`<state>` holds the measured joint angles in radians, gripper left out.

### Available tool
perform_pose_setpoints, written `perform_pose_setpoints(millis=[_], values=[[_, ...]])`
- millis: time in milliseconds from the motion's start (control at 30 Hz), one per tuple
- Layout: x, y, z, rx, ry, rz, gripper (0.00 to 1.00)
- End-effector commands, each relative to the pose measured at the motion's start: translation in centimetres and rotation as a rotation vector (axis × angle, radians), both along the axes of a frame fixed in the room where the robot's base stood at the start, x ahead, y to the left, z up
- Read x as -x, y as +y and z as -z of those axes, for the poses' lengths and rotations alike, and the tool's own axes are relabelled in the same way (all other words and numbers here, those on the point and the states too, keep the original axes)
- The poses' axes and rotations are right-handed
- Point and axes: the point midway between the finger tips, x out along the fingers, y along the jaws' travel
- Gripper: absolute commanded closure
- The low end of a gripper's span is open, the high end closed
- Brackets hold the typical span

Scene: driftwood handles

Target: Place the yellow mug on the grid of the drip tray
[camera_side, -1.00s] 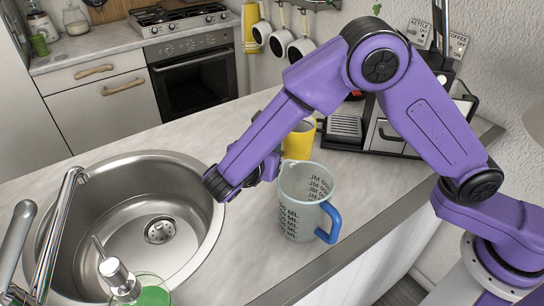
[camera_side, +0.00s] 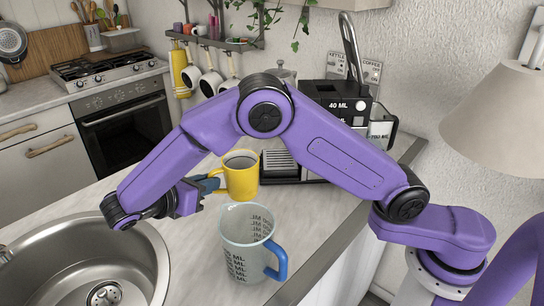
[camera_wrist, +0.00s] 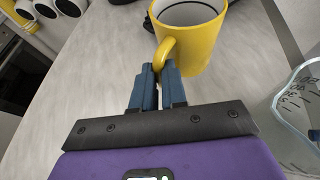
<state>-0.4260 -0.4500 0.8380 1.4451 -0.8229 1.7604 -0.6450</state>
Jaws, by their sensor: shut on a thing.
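The yellow mug (camera_side: 240,180) is upright, with a pale inside, near the middle of the side view. It also shows at the top of the wrist view (camera_wrist: 203,42), its handle toward me. My gripper (camera_side: 208,185) is shut on the mug's handle, its blue fingers on either side of it in the wrist view (camera_wrist: 160,78). I cannot tell whether the mug's base touches the counter. The drip tray's grid (camera_side: 279,163) lies just right of and behind the mug, at the foot of the black coffee machine (camera_side: 343,100). The mug is not over the grid.
A clear measuring jug (camera_side: 247,246) with a blue handle stands in front of the mug, and at the right edge of the wrist view (camera_wrist: 303,105). The sink (camera_side: 95,262) is at the lower left.

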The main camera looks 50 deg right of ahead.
Motion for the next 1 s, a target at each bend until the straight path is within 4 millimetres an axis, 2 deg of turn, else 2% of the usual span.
perform_pose_setpoints(millis=[500, 600, 867, 1000], values=[[-2.1, -10.8, 0.0, 0.001, 0.001, 0.008, 1.00], [-2.4, -12.1, 0.0, 0.001, 0.000, 0.006, 1.00], [-2.7, -13.6, 0.0, 0.001, -0.001, 0.007, 1.00], [-3.0, -15.6, 0.0, 0.001, -0.001, 0.009, 1.00]])
